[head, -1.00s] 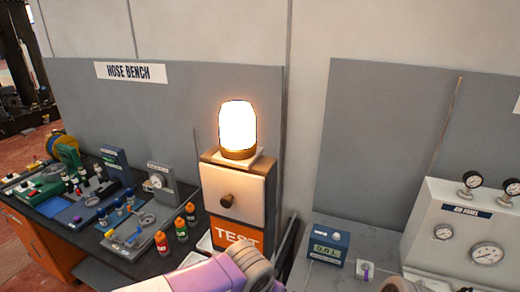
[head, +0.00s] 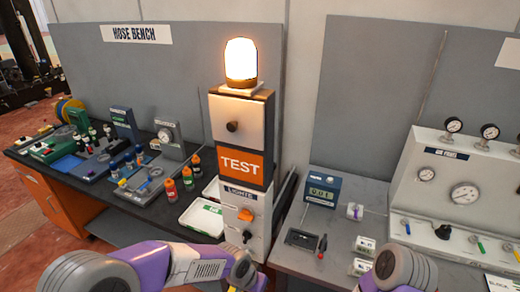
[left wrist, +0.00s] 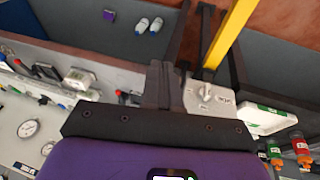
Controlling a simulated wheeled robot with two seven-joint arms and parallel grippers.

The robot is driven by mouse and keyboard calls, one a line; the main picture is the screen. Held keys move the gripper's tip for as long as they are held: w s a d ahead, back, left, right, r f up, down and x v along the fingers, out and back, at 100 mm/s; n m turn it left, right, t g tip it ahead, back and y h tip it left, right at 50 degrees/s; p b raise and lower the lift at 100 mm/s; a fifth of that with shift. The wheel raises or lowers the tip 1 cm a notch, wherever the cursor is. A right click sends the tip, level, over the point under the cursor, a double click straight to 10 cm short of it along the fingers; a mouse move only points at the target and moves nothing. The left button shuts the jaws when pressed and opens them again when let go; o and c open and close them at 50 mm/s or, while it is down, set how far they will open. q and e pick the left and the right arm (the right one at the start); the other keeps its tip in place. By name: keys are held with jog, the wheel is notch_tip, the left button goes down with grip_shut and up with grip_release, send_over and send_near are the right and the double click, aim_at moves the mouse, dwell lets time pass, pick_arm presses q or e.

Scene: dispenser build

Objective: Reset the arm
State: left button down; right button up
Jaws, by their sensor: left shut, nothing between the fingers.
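My left gripper (left wrist: 160,84) shows in the left wrist view with its dark fingers together and nothing between them. It appears clear of the bench items around it. In the head view my left purple and grey arm crosses the bottom, in front of the hose bench, and its fingers cannot be made out there. Part of my right arm shows at the bottom right of the head view; its gripper is out of view.
A lit lamp (head: 241,63) tops the TEST tower (head: 240,165). The hose bench (head: 160,230) holds bottles and fixtures on the left. A gauge panel (head: 450,175) and a small digital meter (head: 322,188) stand on the right bench. A yellow bar (left wrist: 232,30) crosses the left wrist view.

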pick_arm(q)
jog(key=s+a+f+n+b, duration=0.2)
jog(key=s+a+f, duration=0.1)
jog(key=f, duration=0.7)
jog(key=s+a+f+n+b, duration=0.3)
jog(key=s+f, duration=0.3)
jog(key=f, duration=0.5)
jog(key=s+a+f+n+g+h+b, duration=0.1)
jog(key=s+a+f+n+b, duration=0.1)
jog(key=f, duration=0.9)
jog(key=shift+s+a+n+b, duration=0.3)
jog(key=shift+s+a+b, duration=0.25)
jog(key=shift+s, duration=0.7)
